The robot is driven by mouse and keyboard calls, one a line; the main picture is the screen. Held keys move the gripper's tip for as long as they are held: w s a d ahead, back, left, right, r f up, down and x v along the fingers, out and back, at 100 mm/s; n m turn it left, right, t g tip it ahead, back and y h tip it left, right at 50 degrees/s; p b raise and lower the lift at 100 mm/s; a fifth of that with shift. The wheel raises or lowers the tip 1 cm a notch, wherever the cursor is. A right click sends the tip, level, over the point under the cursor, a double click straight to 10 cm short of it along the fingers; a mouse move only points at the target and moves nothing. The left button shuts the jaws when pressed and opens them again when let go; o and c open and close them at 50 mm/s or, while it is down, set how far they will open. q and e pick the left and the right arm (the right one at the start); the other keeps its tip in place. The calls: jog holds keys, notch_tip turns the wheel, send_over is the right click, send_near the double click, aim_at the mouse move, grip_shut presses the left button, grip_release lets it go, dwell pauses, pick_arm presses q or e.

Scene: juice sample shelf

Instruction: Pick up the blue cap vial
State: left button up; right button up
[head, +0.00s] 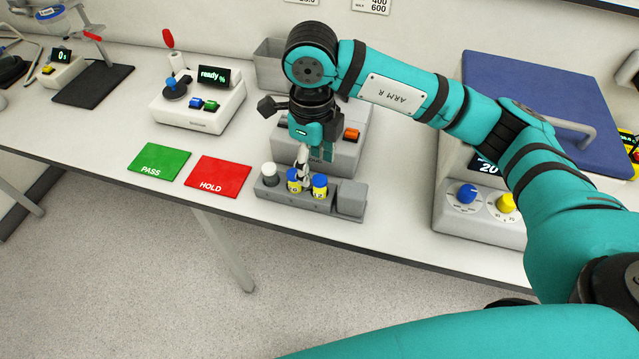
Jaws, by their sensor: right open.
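A grey rack (350,203) stands at the front of the bench and holds a row of three vials. The left vial has a white cap (268,169). The middle vial (294,185) and the right vial (320,188) both have blue caps and yellow labels. My right gripper (304,172) points down at the rack, open, with its fingertips at the middle vial's cap, close to the right vial. I cannot tell whether the fingers touch or straddle the cap. My left gripper is not in view.
A grey device with an orange button (351,134) stands right behind the rack. A green PASS mat (160,160) and a red HOLD mat (219,174) lie to the left. A white "ready" device (205,108) is behind them. A large blue-lidded machine (560,90) stands right.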

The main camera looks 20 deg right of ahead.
aim_at(320, 180)
jog(key=shift+s+d+f+p, duration=0.15)
jog(key=shift+f+p, duration=0.1)
jog(key=shift+f, duration=0.2)
jog(key=shift+s+d+f+p, duration=0.1)
jog(key=shift+f+p, duration=0.15)
jog(key=shift+f, duration=0.2)
jog(key=f, duration=0.1)
jog(key=f+p, duration=0.1)
jog(key=f, duration=0.1)
jog(key=shift+d+f, duration=0.25)
jog(key=shift+d, duration=0.05)
jog(key=shift+f, duration=0.35)
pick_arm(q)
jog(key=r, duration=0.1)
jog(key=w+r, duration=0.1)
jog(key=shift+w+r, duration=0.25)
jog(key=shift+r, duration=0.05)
pick_arm(e)
grip_shut()
